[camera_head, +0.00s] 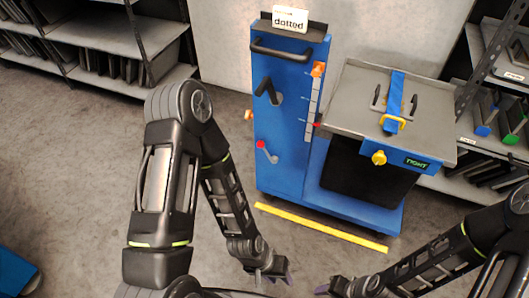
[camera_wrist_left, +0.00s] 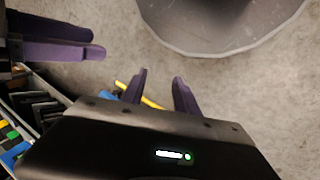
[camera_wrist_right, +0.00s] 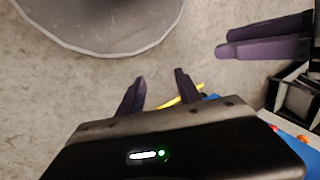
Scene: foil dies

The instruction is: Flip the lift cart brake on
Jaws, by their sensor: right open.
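The blue lift cart (camera_head: 285,165) stands upright ahead, beyond my grippers. A short lever with a red knob (camera_head: 261,144) sits low on its column, the red end up and to the left of its pivot; no brake label is readable. My left gripper (camera_head: 274,279) is low at the bottom middle, apart from the cart; its two spread fingers show in the left wrist view (camera_wrist_left: 160,83), empty. My right gripper (camera_head: 325,290) is low beside it, partly cut by the frame edge; its fingers show open and empty in the right wrist view (camera_wrist_right: 160,80).
The column also has a black crank (camera_head: 265,90) and an orange slider piece (camera_head: 318,69). The grey-topped platform (camera_head: 345,95) carries a strap and handles, with a yellow knob (camera_head: 379,157) in front. A yellow floor strip (camera_head: 320,227) lies before the cart. Shelves (camera_head: 100,45) stand behind.

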